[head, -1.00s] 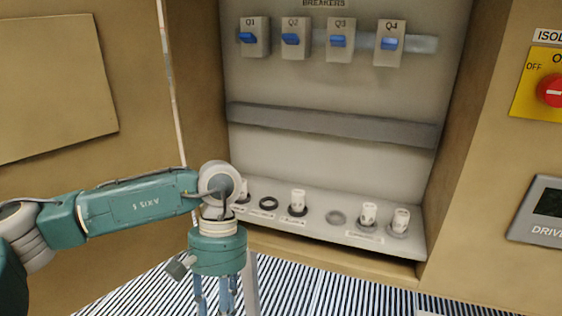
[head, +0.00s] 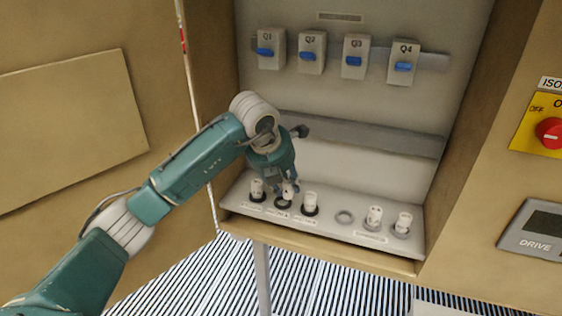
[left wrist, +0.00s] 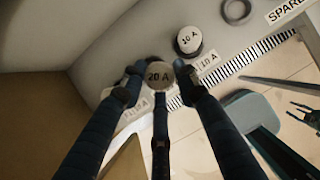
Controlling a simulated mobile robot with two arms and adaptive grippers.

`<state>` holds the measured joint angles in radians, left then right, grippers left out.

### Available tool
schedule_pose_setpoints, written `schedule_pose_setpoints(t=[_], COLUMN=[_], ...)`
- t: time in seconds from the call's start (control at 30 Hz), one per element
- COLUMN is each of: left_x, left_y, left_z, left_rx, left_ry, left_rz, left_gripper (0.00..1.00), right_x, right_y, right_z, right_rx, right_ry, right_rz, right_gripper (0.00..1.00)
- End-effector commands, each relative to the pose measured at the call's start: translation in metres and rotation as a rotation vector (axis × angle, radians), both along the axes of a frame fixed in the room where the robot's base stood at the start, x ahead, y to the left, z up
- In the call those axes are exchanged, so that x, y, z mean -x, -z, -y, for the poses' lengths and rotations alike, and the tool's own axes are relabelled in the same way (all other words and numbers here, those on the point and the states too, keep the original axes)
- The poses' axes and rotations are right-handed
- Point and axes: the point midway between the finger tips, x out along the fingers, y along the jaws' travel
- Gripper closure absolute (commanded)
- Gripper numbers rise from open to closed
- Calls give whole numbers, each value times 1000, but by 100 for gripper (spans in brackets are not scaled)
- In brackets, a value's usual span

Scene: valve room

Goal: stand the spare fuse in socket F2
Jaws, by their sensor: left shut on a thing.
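My left gripper (head: 283,189) reaches down over the fuse shelf, its fingers shut on a white fuse (head: 288,190). In the left wrist view the fuse's round top (left wrist: 158,76) reads 20 A and sits between the fingertips. The fuse is upright at the middle dark socket (head: 284,204) of the left-hand group of three. Fingers partly hide its base, so I cannot tell whether it is fully seated. My right gripper (left wrist: 304,114) shows small at the right edge of the left wrist view, its fingers apart and empty.
White fuses stand on both sides, at the left (head: 257,189) and right (head: 310,201); the right one (left wrist: 189,40) reads 10 A. Further right are an empty grey ring (head: 344,217) and two more fuses (head: 374,216), (head: 403,223). Breakers (head: 312,52) and a grey rail (head: 370,137) are above.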

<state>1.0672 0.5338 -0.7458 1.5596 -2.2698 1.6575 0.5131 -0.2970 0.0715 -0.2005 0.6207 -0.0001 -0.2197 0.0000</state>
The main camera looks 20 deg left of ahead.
Motion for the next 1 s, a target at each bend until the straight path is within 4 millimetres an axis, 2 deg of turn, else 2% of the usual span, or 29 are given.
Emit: schedule_pose_setpoints(t=[0.03, 0.1, 0.2, 0.3, 0.47, 0.8, 1.0], left_x=[-7, -14, -20, -23, -23, -23, -23], left_y=[-10, -14, -16, -14, -4, 30, 40], left_z=[-1, -8, -15, -18, -20, -19, -19], left_rx=[3, 4, 4, 5, 5, 4, 5], left_ry=[-104, -237, -369, -431, -444, -441, -440], left_rz=[1, 4, 4, 4, 5, 4, 5], left_gripper=[97, 97, 97, 97, 97, 97, 97], right_x=[1, 1, 3, 3, 3, 3, 3], right_y=[-10, -14, -17, -18, -17, -19, -20], right_z=[-4, -5, -2, 2, 8, 10, 10], right_rx=[-4, -6, -2, 3, 9, 11, 11], right_ry=[-1, -3, -3, -5, -4, -1, -1], right_rz=[-1, -1, -3, -3, -4, -5, -5], right_gripper=[56, 56, 56, 56, 56, 56, 56])
